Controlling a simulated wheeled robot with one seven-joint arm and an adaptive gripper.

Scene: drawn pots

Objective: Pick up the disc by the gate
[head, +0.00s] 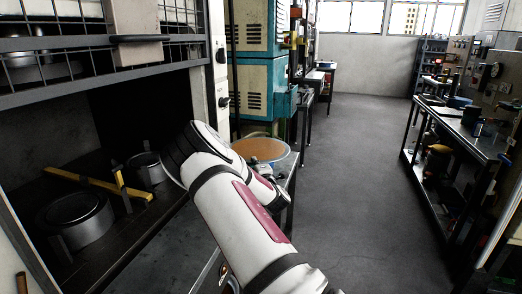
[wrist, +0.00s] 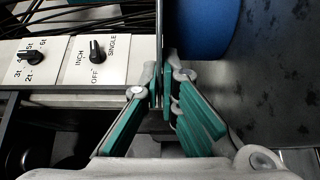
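An orange-brown round disc-like top with a pale blue rim (head: 260,149) shows in the head view behind my arm, on a bench beside the teal machine. I cannot tell whether it is the disc of the task. Round metal pieces, one large (head: 80,217) and one smaller (head: 150,168), sit inside the dark cabinet at left. A smooth blue rounded thing (wrist: 208,28) is just beyond the fingers to the right. My arm hides the gripper in the head view.
A raised mesh gate (head: 85,45) hangs over the cabinet opening, and a yellow bar (head: 95,184) lies inside. A switch panel (wrist: 75,60) is left of the fingers. A dark spotted surface (wrist: 275,80) lies right. The grey aisle floor (head: 360,170) is clear, with a cluttered bench (head: 470,130) at right.

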